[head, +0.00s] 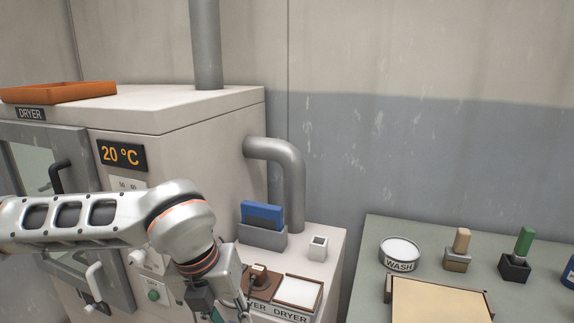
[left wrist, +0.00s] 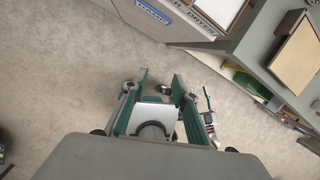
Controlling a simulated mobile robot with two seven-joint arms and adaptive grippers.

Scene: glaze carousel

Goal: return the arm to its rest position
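My left arm comes in from the left in the head view, in front of the dryer (head: 190,130). Its gripper (head: 228,308) points down at the bottom edge, beside the small dryer stand, with its fingertips partly cut off. In the left wrist view the left gripper (left wrist: 161,76) has its two teal-padded fingers apart, with nothing held between them.
The stand (head: 330,245) holds a blue item in a grey holder (head: 263,235), a small white cup (head: 318,247) and framed trays (head: 298,291). The green-grey table (head: 372,262) at right carries a wash bowl (head: 400,252), brushes and a board (head: 440,302). Bare floor (left wrist: 50,80) lies below the gripper.

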